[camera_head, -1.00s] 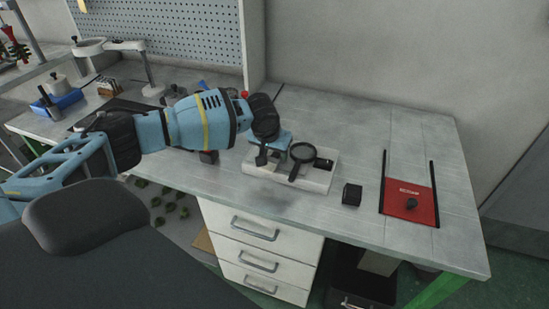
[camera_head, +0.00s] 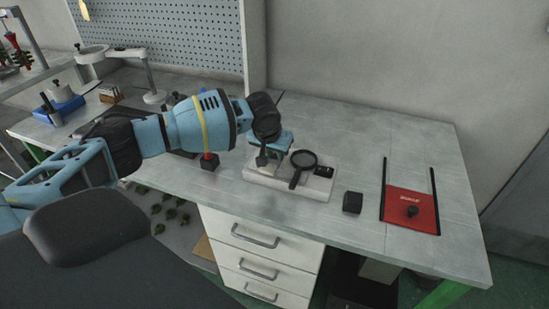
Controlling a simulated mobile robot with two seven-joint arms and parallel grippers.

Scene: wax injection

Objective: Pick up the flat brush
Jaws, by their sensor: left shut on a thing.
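My left gripper (camera_head: 270,156) is over the left part of a white tray (camera_head: 310,191) on the bench. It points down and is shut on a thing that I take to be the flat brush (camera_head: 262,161). Only a small part of that shows under the fingers, and my gripper hides the rest. I cannot tell whether it touches the tray. My right gripper is not in view.
A magnifying glass (camera_head: 303,161) and a small black item (camera_head: 323,171) lie on the tray. To its right are a black block (camera_head: 352,202) and a red mat (camera_head: 408,204). A red-topped black item (camera_head: 209,162) stands left. The back right bench is clear.

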